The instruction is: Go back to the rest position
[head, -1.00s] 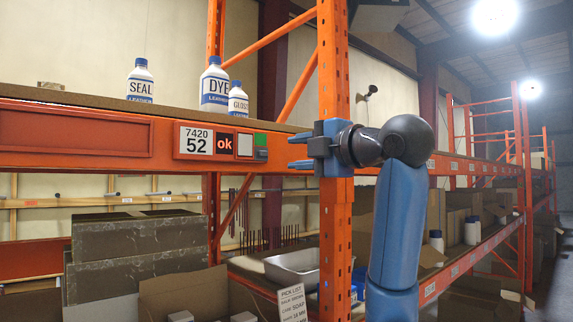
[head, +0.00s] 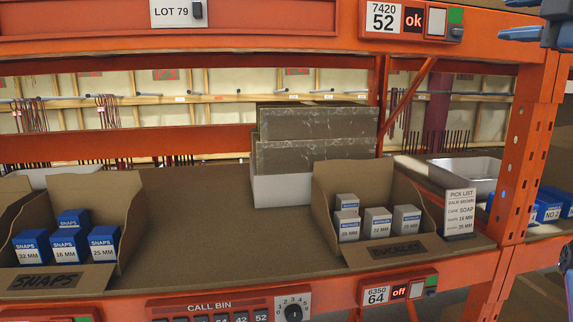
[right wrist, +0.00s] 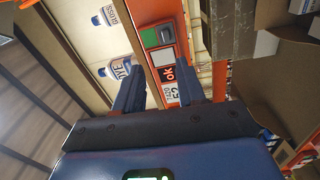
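My right gripper (head: 503,18) shows at the top right edge of the head view, cut off by the frame. Its two blue fingers are apart with nothing between them. It is just right of the panel marked 7420 52 "ok" (head: 413,19), which has a white button and a green patch. In the right wrist view the open fingers of my right gripper (right wrist: 159,45) point towards the shelf front. The same panel (right wrist: 165,60) shows beyond and between them, apart from the fingers. My left gripper is not in view.
The orange upright (head: 521,150) and upper beam (head: 250,45) are close to my right gripper. Below lie a shelf (head: 195,225) with a SNAPS bin (head: 105,200), a BUCKLES bin (head: 335,180), a pick list card (head: 460,213) and a 6350 64 "off" panel (head: 398,291).

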